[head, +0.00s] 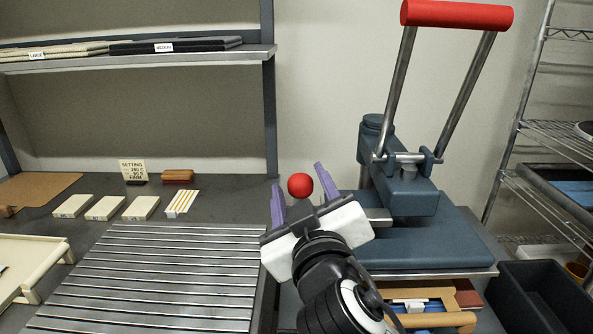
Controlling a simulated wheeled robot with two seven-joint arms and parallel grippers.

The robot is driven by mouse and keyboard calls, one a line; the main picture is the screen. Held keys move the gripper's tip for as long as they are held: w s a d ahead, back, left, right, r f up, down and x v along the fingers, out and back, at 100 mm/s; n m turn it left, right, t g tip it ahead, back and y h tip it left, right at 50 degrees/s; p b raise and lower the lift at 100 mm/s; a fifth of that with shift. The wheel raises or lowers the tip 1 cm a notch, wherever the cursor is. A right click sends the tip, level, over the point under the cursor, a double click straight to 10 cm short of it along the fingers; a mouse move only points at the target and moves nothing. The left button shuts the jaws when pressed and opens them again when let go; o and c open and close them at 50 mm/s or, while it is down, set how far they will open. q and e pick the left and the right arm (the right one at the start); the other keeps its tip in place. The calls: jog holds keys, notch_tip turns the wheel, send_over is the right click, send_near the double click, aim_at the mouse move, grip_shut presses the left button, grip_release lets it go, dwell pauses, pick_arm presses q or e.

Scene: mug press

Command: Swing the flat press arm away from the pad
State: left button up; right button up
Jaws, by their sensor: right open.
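The flat press has a blue-grey swing arm (410,200) on a post at the back, with a long lever ending in a red handle (457,14) raised high. Its broad blue-grey plate (440,245) lies below the arm, with a pale edge under it; I cannot make out the pad separately. A red ball knob (300,185) shows at the left of the press. My right gripper (298,177) is open, with its purple fingers on either side of the knob. I cannot tell whether they touch it. My left gripper is not in view.
A slatted metal rack (150,275) covers the counter to the left. Several pale blocks (105,207) and a setting card (133,170) stand behind it. A black bin (545,295) and wire shelving (560,135) are at the right. An open drawer (425,300) is beneath the press.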

jog(key=shift+w+a, duration=0.2)
jog(key=shift+w, duration=1)
jog(key=shift+w+a, duration=0.15)
jog(key=shift+w, duration=1)
jog(key=shift+d, duration=0.1)
grip_shut()
